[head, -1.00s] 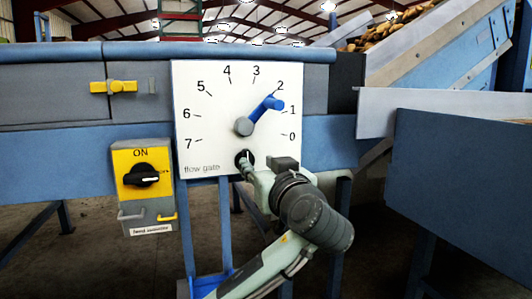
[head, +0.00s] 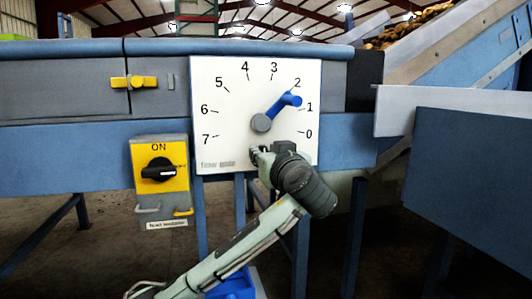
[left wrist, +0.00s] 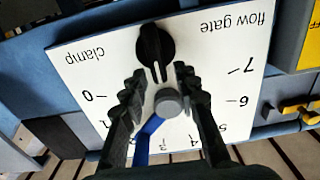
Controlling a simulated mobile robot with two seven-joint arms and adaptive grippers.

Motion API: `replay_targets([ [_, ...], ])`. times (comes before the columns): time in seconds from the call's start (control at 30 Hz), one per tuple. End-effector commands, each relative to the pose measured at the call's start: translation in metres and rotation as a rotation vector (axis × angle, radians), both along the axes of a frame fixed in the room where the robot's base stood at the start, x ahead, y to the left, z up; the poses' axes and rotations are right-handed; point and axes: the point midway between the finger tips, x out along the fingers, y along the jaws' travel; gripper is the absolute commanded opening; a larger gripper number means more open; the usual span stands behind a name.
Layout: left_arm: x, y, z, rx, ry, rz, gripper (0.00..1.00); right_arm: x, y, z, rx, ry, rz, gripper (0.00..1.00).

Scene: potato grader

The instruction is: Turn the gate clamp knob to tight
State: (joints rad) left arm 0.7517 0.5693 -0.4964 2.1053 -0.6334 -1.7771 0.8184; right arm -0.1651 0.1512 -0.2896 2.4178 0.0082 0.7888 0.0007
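The gate clamp knob (left wrist: 155,45) is black with a pale line on it, set on the white flow gate plate (head: 215,80) beside the word "clamp". In the left wrist view its line points toward the grey lever hub. In the head view my gripper mostly hides the knob. My left gripper (head: 258,154) is at the plate just below the hub. In the left wrist view its two fingers (left wrist: 158,85) are apart with nothing between their tips; the knob lies just beyond them. Whether they touch it I cannot tell. My right gripper is not in view.
The blue gate lever (head: 285,105) points between 1 and 2, close above my gripper. A yellow switch box (head: 175,178) marked ON is left of the plate. A yellow latch (head: 134,82) is higher left. A blue panel (head: 475,190) stands at the right.

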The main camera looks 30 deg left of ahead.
Motion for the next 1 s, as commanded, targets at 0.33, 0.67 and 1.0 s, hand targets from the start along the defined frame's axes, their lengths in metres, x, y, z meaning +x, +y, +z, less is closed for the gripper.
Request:
replay_targets([
  [0.33, -0.0003, -0.0003, -0.0003, -0.001, 0.001, 0.000, 0.00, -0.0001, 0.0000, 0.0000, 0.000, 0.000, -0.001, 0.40],
  [0.67, 0.0007, -0.0015, 0.0014, 0.034, 0.045, 0.000, 0.00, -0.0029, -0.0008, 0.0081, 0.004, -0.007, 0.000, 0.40],
  [1.0, 0.0047, -0.0048, 0.0016, 0.170, 0.209, 0.000, 0.00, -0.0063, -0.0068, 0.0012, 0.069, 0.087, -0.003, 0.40],
])
